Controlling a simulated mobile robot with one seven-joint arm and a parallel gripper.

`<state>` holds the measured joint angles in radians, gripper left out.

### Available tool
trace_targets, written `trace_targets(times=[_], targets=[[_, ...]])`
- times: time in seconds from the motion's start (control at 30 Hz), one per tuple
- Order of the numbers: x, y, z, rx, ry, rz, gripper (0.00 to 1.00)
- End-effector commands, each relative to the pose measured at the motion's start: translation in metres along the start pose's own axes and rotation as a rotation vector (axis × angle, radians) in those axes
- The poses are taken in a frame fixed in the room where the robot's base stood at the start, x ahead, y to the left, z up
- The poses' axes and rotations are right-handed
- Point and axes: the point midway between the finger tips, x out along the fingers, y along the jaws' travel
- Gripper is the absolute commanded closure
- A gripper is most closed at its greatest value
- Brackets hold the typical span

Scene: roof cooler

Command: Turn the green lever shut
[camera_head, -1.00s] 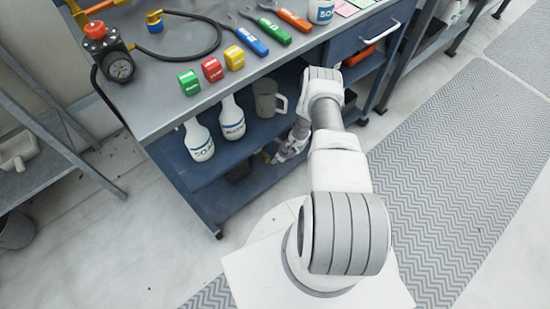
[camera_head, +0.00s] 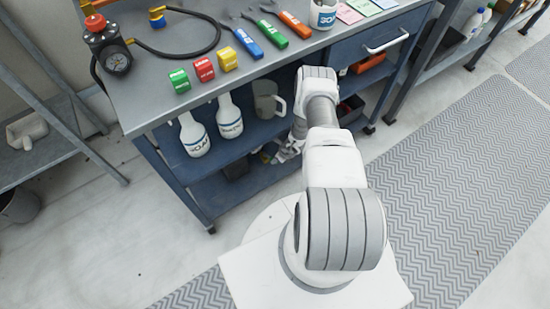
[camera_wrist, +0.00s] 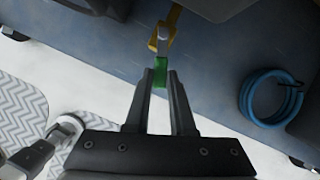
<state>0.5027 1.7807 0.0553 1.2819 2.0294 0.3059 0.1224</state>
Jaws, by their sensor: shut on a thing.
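The green lever (camera_wrist: 159,74) shows in the wrist view between the tips of my gripper (camera_wrist: 160,82). My gripper is shut on it. Just beyond it is a yellow, brass-like fitting (camera_wrist: 158,42) with a pale grey part, by the dark blue-grey metal surface. The finger tips cover part of the lever, so its full angle is hard to read. In the head view my arm reaches under the bench top (camera_head: 150,112), and the lever cannot be made out there.
Soap bottles (camera_head: 194,136) and a grey mug (camera_head: 266,100) stand on the shelf left of my arm. Coloured blocks (camera_head: 204,69) and tools lie on the bench top. A blue hose coil (camera_wrist: 271,97) is right of my gripper. Patterned mat floor (camera_head: 450,180) is open at right.

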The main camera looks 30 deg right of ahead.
Motion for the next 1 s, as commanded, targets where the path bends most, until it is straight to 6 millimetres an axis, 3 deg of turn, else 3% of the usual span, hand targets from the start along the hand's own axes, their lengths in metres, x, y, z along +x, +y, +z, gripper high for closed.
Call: trace_targets(times=[0.37,0.4,0.57,0.87,1.0], targets=[[0.000,-0.001,0.002,0.000,-0.007,-0.002,1.00],[0.000,-0.001,0.002,0.000,-0.007,-0.002,0.74],[0.000,-0.001,0.001,0.000,-0.004,-0.001,0.47],[-0.002,-0.001,0.000,-0.001,-0.002,0.000,0.47],[-0.013,-0.001,0.001,-0.003,-0.002,0.000,0.47]])
